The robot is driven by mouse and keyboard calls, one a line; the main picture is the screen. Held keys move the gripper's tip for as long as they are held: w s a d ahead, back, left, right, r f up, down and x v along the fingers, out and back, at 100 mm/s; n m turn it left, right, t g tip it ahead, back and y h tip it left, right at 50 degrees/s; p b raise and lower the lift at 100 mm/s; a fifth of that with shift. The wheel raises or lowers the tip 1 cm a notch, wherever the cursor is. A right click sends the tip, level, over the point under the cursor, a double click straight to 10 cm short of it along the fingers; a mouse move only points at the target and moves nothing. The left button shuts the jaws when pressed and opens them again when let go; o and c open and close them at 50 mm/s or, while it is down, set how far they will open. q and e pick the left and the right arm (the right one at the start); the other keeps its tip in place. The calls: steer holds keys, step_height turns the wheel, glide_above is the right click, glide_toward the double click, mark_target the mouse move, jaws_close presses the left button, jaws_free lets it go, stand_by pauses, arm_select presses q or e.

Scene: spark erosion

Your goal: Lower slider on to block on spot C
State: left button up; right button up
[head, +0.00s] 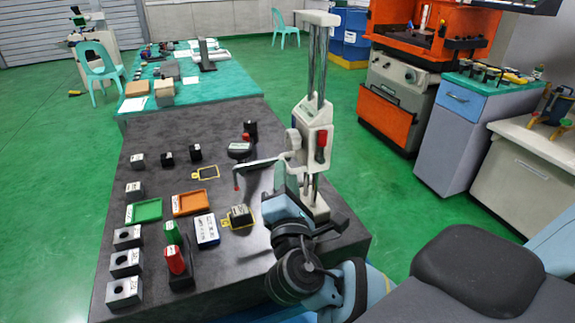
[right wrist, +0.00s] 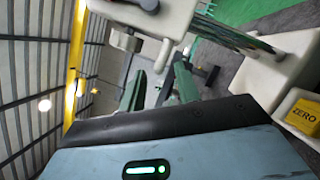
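The height gauge's white slider (head: 312,143) with a red lever (head: 321,146) sits partway up the twin steel columns (head: 317,70). Its thin dark arm (head: 257,163) reaches left, with a red tip (head: 236,185) hanging above the table. A dark block (head: 240,215) stands on a yellow-outlined spot; its letter is too small to read. My right gripper (head: 281,178) is just left of the columns, below the slider. In the right wrist view its two green fingers (right wrist: 158,88) are apart, close to a white part of the gauge (right wrist: 165,20). Contact cannot be told. My left gripper is not in view.
An empty yellow-outlined spot (head: 205,173) lies farther back. Green (head: 144,212) and orange (head: 190,203) trays, a white-labelled blue box (head: 206,231), a red-topped piece (head: 176,260) and several metal blocks (head: 125,262) crowd the left side of the dark table (head: 190,115).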

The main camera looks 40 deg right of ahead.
mark_target(301, 135)
steer(key=shift+x, duration=1.7)
jaws_close()
